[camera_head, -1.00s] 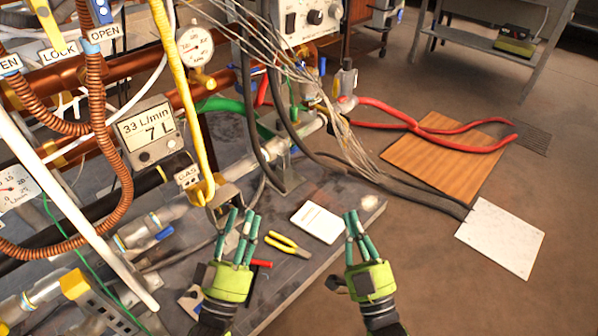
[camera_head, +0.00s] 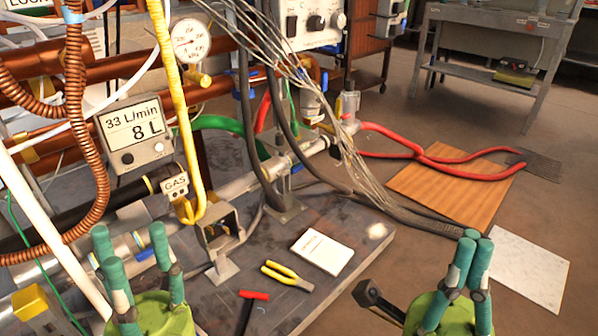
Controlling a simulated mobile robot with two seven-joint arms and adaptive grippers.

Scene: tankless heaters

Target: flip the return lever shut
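No label in view names the return lever, so I cannot tell which handle it is.
A grey bench top (camera_head: 250,260) carries yellow pliers (camera_head: 286,276), a red-handled tool (camera_head: 254,295) and a white booklet (camera_head: 322,252). Hanging grey wires (camera_head: 375,190), a yellow hose (camera_head: 172,100) and a white pipe (camera_head: 55,235) cross the pipework.

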